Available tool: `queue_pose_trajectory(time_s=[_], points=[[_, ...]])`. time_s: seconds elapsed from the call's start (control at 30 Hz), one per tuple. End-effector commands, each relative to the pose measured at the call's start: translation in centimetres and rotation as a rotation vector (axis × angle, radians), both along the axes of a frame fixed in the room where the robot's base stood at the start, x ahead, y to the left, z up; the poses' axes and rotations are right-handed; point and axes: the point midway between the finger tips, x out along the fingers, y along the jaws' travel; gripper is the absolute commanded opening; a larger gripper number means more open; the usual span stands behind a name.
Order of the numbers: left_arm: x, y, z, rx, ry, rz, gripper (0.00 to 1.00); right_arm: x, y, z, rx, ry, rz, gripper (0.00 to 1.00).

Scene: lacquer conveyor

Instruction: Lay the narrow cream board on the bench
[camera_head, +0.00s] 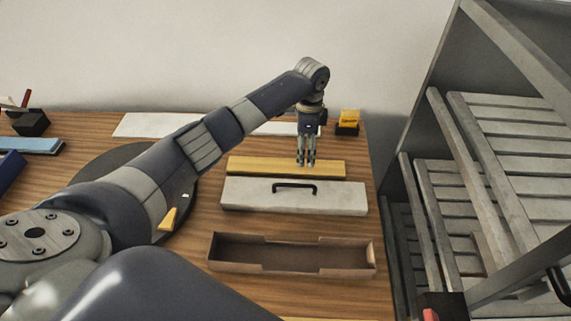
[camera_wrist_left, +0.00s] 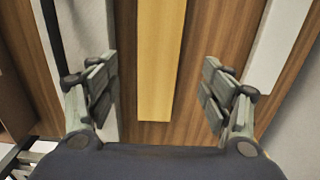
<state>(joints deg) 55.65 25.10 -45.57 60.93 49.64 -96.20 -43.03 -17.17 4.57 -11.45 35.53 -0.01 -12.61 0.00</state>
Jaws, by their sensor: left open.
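The narrow cream board (camera_head: 250,164), yellowish in this light, lies flat on the wooden bench (camera_head: 215,195), just behind a wider pale board with a black handle (camera_head: 245,194). My left gripper (camera_head: 306,164) points down over the cream board, right of its middle. In the left wrist view the cream board (camera_wrist_left: 160,60) runs between the spread fingers of my left gripper (camera_wrist_left: 160,100), with a gap on each side. The gripper is open and holds nothing. My right gripper is not in view.
A brown open tray (camera_head: 225,256) lies at the front. A white strip (camera_head: 150,124) lies at the back, near a yellow-and-black block (camera_head: 347,122). A dark round disc (camera_head: 95,165) is partly under my arm. A grey slatted rack (camera_head: 515,130) stands right of the bench.

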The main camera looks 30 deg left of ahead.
Motion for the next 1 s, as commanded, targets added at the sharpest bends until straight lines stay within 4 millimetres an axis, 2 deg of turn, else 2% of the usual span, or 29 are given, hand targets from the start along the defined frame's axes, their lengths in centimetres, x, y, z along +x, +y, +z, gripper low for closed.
queue_pose_trajectory(time_s=[0.27, 0.5, 0.8, 0.83, 1.0], points=[[-0.2, 0.0, -2.3, 0.001, 0.002, -0.001, 0.73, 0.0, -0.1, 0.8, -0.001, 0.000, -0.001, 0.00], [-0.4, 0.1, -5.8, 0.001, 0.003, -0.001, 0.73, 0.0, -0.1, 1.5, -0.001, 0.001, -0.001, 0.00], [-0.3, 0.1, -6.6, 0.001, 0.000, -0.001, 0.73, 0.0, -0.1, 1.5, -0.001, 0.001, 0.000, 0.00], [-0.3, 0.1, -6.5, 0.001, 0.000, -0.001, 0.71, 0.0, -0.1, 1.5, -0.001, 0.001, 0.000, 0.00], [-0.3, 0.1, -6.5, 0.000, -0.001, -0.001, 0.33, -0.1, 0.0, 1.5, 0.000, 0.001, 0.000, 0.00]])
